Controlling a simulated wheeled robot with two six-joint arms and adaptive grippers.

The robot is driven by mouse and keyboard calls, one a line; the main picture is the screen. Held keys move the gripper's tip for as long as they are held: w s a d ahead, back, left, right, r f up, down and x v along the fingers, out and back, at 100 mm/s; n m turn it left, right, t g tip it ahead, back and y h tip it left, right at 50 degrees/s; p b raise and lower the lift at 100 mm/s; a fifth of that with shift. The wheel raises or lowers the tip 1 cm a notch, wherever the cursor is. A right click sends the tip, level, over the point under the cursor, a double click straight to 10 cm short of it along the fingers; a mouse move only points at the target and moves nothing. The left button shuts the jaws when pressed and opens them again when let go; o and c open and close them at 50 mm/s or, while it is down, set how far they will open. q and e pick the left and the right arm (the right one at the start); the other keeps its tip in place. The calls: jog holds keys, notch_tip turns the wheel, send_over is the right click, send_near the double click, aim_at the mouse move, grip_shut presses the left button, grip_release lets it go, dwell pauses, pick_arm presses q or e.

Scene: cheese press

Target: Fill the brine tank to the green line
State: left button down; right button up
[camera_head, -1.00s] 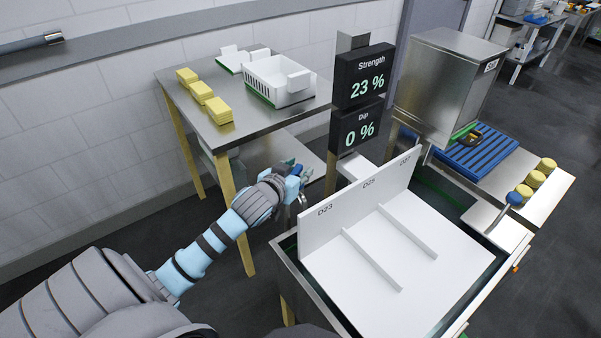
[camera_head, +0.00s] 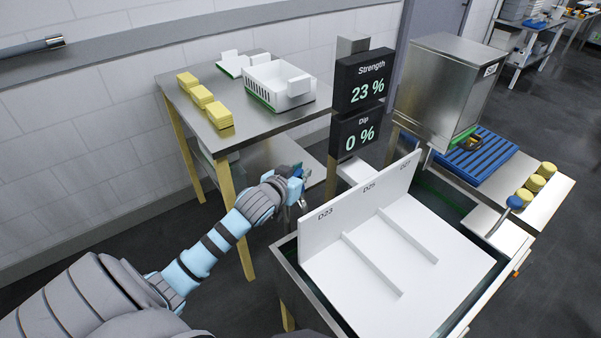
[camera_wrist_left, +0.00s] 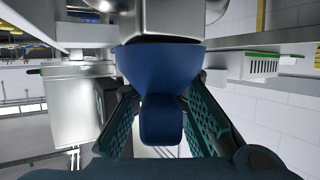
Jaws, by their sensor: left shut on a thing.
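The brine tank (camera_head: 296,272) is a steel basin at lower right. A white divided board (camera_head: 395,265) marked D23, D25 and D27 covers most of its opening. Dark green shows inside along its back edge, but I cannot make out the water level or a distinct line. My left gripper (camera_head: 297,182) is at the tank's back left corner. In the left wrist view its green-padded fingers (camera_wrist_left: 160,122) are shut on a blue handle (camera_wrist_left: 160,112) below a steel fitting. The handle is mostly hidden in the head view. My right gripper is not in view.
Displays read Strength 23 % (camera_head: 365,82) and Dip 0 % (camera_head: 357,137). A steel table (camera_head: 235,135) at back left holds yellow blocks (camera_head: 203,96) and a white crate (camera_head: 266,84). A steel box (camera_head: 440,90), blue rack (camera_head: 475,155) and yellow rounds (camera_head: 535,183) stand at right.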

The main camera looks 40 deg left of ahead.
pick_arm(q)
jog(key=shift+d+m+h+p, duration=0.15)
jog(key=shift+m+h+p, duration=0.2)
jog(key=shift+m+h, duration=0.5)
jog(key=shift+d+f+m+h+b, duration=0.2)
jog(key=shift+m+h+b, duration=0.35)
jog(key=shift+h, duration=0.2)
jog(key=m+h+b, duration=0.1)
jog(key=h+b, duration=0.1)
jog(key=b, duration=0.1)
jog(key=d+m+h+b, duration=0.1)
jog(key=m+b, duration=0.1)
jog(key=b, duration=0.1)
jog(key=shift+g+h, duration=0.3)
jog(key=shift+h, duration=0.1)
jog(key=c, duration=1.6)
grip_release()
jog(key=shift+r, duration=0.1)
jog(key=shift+o, duration=0.2)
jog(key=shift+r, duration=0.1)
